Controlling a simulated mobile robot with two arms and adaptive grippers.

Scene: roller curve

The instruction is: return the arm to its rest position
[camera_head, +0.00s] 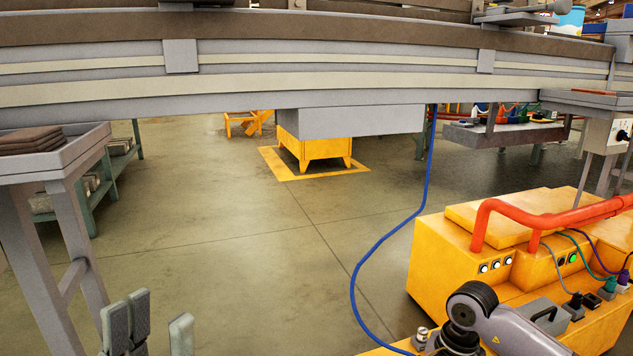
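My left gripper (155,318) shows at the bottom left edge, with its grey fingers pointing up. The fingers stand apart with floor visible between them, and nothing is between them. It is below the long conveyor and to the right of a grey stand's legs. The rest of the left arm is outside the view. My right gripper does not show.
A long grey conveyor (330,85) with a brown top edge spans the view. A grey stand (62,172) bears brown folded items at left. A blue cable (428,180) hangs down to the floor. The middle floor (240,230) is clear.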

